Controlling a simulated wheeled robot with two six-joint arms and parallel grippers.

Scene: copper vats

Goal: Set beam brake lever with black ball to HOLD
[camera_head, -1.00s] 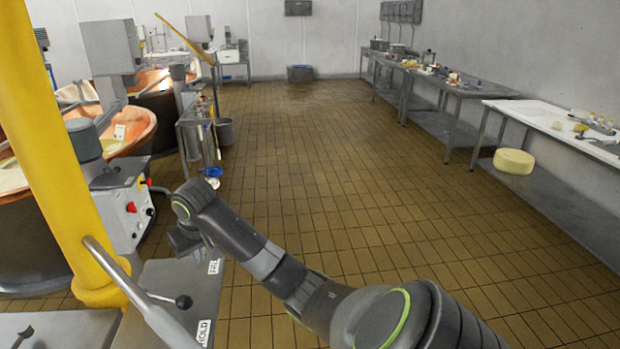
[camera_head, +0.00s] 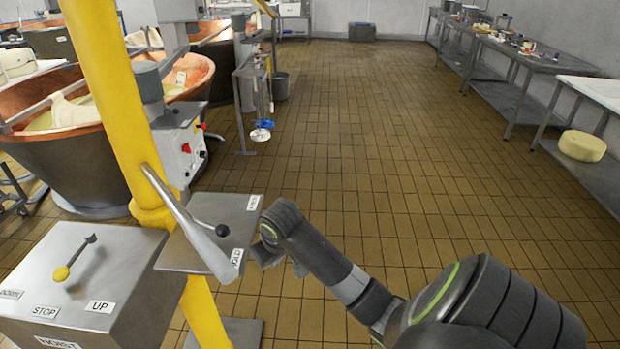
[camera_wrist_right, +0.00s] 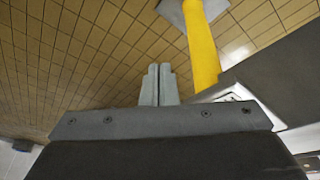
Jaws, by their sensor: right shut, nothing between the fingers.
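The beam brake lever is a thin shaft with a black ball (camera_head: 222,230) on a grey box top (camera_head: 205,240) beside the yellow post. Its ball points right, between a label at the far edge (camera_head: 253,203), too small to read, and the HOLD label (camera_head: 237,256) at the near right. My right gripper (camera_head: 266,254) is just right of the box, partly hidden by its own arm, apart from the ball. In the right wrist view its fingers (camera_wrist_right: 159,85) are shut and empty, with the yellow post (camera_wrist_right: 201,45) beyond. My left gripper is not in view.
A thick grey bar (camera_head: 180,215) slants across the box, close to the black ball. A hoist box (camera_head: 75,285) with a yellow-knobbed lever (camera_head: 61,273) stands at the near left. A control box with a red button (camera_head: 186,148) is behind. The tiled floor to the right is clear.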

